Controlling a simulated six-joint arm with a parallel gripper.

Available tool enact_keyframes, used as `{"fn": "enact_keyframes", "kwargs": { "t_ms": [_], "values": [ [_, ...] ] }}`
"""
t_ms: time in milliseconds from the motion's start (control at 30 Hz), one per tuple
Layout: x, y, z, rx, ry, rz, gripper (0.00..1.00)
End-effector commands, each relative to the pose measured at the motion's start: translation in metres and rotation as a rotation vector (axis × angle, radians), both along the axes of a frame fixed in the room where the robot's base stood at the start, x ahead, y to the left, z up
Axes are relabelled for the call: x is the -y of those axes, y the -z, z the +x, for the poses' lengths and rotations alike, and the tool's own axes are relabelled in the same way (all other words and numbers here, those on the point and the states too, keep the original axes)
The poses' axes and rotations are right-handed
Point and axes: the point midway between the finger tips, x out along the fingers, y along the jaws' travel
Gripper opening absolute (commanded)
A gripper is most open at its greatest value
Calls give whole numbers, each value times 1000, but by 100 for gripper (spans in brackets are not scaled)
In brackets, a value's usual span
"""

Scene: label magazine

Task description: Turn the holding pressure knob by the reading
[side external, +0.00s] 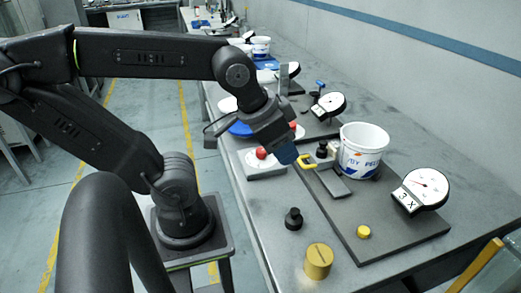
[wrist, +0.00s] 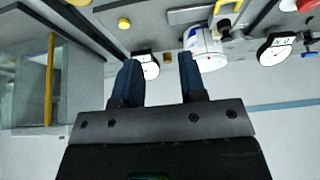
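A white round gauge (side external: 426,188) with a red needle stands at the right end of a dark plate (side external: 400,240); a "3 X" card (side external: 405,201) is at its foot. The needle's exact reading is too small to tell. A yellow knob (side external: 364,231) sits on the plate before the gauge, and a black knob (side external: 293,219) stands to its left. I cannot tell which is the holding pressure knob. My gripper (side external: 288,157) is in the air, apart from these knobs. In the wrist view my gripper (wrist: 160,80) is open and empty, with the gauge (wrist: 147,66) showing between its fingers.
A brass cylinder (side external: 318,261) stands at the front. A red button box (side external: 262,163) and another gauge (side external: 329,105) are farther back.

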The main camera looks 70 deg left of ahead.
Motion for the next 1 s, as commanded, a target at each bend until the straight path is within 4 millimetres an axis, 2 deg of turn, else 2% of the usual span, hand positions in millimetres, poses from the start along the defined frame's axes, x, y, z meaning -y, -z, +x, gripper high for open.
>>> {"fn": "enact_keyframes", "kwargs": {
  "t_ms": [200, 333, 433, 567, 600, 800, 900, 1000],
  "values": [
    [0, 0, 0, 0, 0, 0, 38],
    [-5, 0, 3, -13, -20, 2, 51],
    [-22, 1, 14, -62, -88, 4, 60],
    [-67, 4, 33, -173, -240, -6, 61],
    [-84, 6, 37, -213, -291, -15, 61],
    [-166, 19, 42, -381, -513, -89, 61],
    [-195, 26, 38, -434, -585, -127, 61],
    [-212, 30, 33, -463, -626, -151, 61]
  ]
}}
